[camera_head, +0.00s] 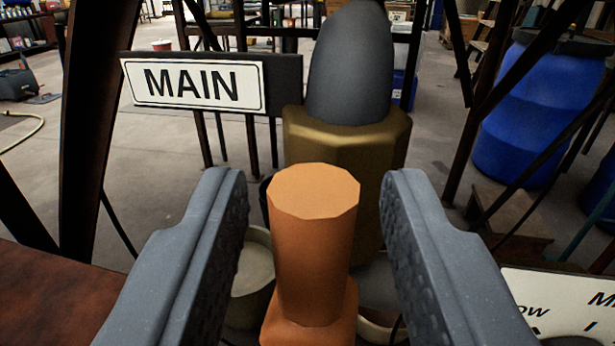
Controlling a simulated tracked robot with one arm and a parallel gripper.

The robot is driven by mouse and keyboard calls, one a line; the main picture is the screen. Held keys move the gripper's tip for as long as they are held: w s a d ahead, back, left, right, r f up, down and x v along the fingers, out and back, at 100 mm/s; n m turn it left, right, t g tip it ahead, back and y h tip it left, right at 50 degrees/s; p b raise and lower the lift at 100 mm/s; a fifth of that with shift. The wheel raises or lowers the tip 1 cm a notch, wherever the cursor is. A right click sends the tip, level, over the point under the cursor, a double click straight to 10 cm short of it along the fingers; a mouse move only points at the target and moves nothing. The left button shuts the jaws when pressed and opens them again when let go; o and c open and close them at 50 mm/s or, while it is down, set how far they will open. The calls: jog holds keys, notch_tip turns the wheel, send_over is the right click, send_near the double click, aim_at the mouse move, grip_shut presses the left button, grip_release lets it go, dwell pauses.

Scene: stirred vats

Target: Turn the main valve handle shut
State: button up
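An orange valve handle (312,235) with a faceted flat end rises in the middle of the view, between the two fingers of my gripper (315,225). My gripper is open, with a visible gap between each grey finger and the handle. Behind the handle is a brass-coloured valve body (370,150) joined to a dark grey rounded part (350,65). A white sign reading "MAIN" (192,85) is fixed to a dark plate left of the valve. The handle's lower end is cut off by the bottom edge.
Dark metal frame posts (95,110) stand at left and right. Blue barrels (535,110) stand at the right. A partly visible white label (565,305) is at lower right. A rusty brown surface (60,300) is at lower left. Pale containers (250,285) sit below, behind the fingers.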

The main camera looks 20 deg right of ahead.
jog(key=shift+w+d+f, duration=0.1)
jog(key=shift+w+f, duration=0.05)
jog(key=shift+w, duration=0.15)
jog(key=shift+c, duration=0.4)
